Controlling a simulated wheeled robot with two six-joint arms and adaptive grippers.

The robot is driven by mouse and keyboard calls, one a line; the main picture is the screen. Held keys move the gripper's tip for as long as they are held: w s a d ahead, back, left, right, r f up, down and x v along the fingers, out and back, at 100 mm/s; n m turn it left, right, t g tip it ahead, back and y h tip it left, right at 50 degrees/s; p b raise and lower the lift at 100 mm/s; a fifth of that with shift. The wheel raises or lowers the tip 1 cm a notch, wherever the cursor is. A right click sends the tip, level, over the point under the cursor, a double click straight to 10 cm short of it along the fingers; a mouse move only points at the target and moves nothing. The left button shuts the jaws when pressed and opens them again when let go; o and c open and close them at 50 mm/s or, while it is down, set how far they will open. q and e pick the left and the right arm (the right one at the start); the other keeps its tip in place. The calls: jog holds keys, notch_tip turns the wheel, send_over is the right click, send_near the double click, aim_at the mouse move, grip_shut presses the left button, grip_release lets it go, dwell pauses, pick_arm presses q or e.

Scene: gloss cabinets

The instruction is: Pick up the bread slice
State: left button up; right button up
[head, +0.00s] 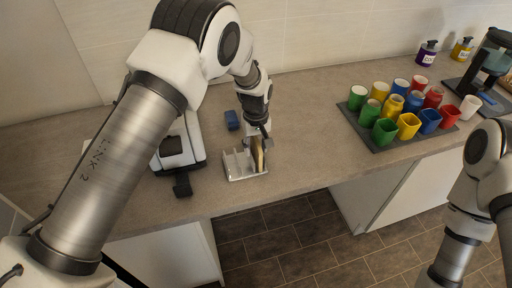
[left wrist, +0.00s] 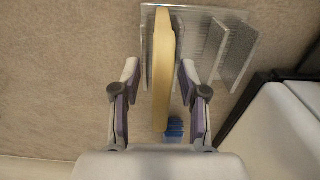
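The bread slice (left wrist: 163,70) stands on edge in a clear rack (left wrist: 235,45), seen from above in the left wrist view. In the head view the bread slice (head: 257,155) shows as a thin tan strip in the right slot of the rack (head: 233,168). My left gripper (left wrist: 157,75) is open, with one finger on each side of the slice and a visible gap on both sides. In the head view my left gripper (head: 260,138) points down over the rack. My right gripper is out of view; only part of its arm shows at the right.
A blue object (head: 232,120) lies behind the rack. A black and white appliance (head: 180,145) stands close to the left of it. A dark tray (head: 372,137) with several coloured cups and jars is to the right. Counter between rack and tray is clear; the front edge is close.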

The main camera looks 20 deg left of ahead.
pick_arm(q)
jog(key=shift+s+d+r, duration=0.1)
jog(key=shift+s+r, duration=0.05)
jog(key=shift+s, duration=0.05)
jog(key=shift+c, duration=1)
jog(key=shift+s+d+r, duration=0.1)
jog(key=shift+s, duration=0.1)
grip_shut()
jog(key=shift+w, duration=0.1)
